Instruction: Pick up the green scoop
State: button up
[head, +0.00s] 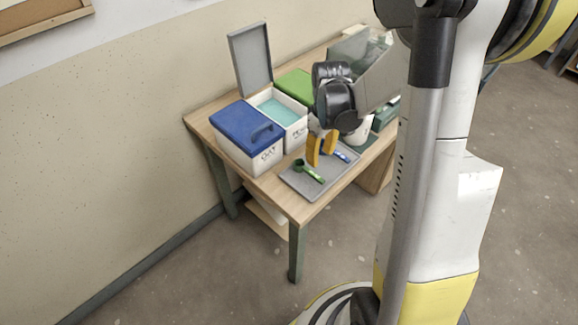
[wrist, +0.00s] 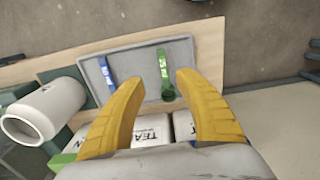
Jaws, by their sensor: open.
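The green scoop (head: 308,172) lies on a grey tray (head: 291,183) near the table's front edge. In the wrist view the green scoop (wrist: 165,76) lies on the tray (wrist: 130,48) with its round dark bowl toward my gripper. My gripper (head: 321,160) is above the tray, beside the scoop in the head view. Its yellow fingers are spread in the wrist view (wrist: 155,80), with nothing between them, and the scoop shows beyond the gap, nearer the right finger. A blue-handled scoop (head: 341,155) lies on the same tray; it also shows in the wrist view (wrist: 107,75).
White buckets stand behind the tray, one with a blue lid (head: 243,122), one open with teal contents (head: 277,107), one with a green lid (head: 295,84). A raised grey lid (head: 250,60) stands behind. A white pitcher or mug (wrist: 45,110) is left in the wrist view.

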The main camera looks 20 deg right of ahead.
aim_at(317, 177)
notch_tip(317, 177, down, 5)
jog(key=shift+f+b, duration=0.1)
jog(key=shift+b, duration=0.85)
jog(key=f+b, duration=0.2)
jog(key=f, duration=0.1)
jog(key=f+b, duration=0.1)
jog(key=f, duration=0.1)
jog(key=shift+s+a, duration=0.2)
jog(key=shift+a, duration=0.05)
jog(key=shift+r, duration=0.1)
grip_shut()
